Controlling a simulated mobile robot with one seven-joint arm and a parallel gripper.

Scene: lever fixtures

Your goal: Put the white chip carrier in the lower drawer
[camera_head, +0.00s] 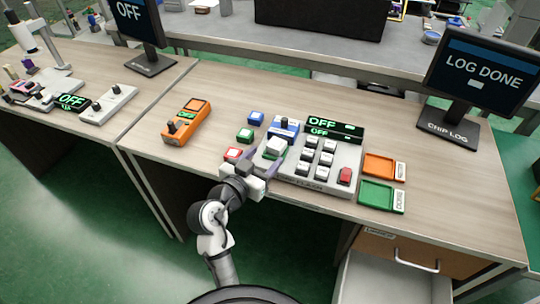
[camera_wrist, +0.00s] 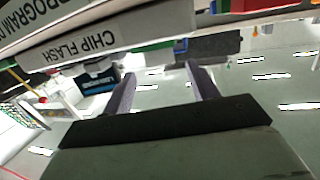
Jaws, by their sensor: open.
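My gripper (camera_head: 264,168) is at the front left edge of the chip flash fixture (camera_head: 318,180), its two fingers apart. A white block (camera_head: 277,146), which looks like the white chip carrier, sits by the fingertips over a green part; I cannot tell whether the fingers touch it. In the wrist view my gripper (camera_wrist: 160,82) has a clear gap between its fingers, and the carrier cannot be made out. An open drawer (camera_head: 385,282) with a pale interior shows below the table at the bottom right. A wooden drawer front with a metal handle (camera_head: 418,266) is above it.
Blue (camera_head: 256,118), green (camera_head: 245,135) and red (camera_head: 233,153) small blocks lie left of the fixture. An orange lever box (camera_head: 185,123) stands farther left. Orange (camera_head: 379,165) and green (camera_head: 377,194) trays lie to the right. A monitor (camera_head: 480,73) reads LOG DONE.

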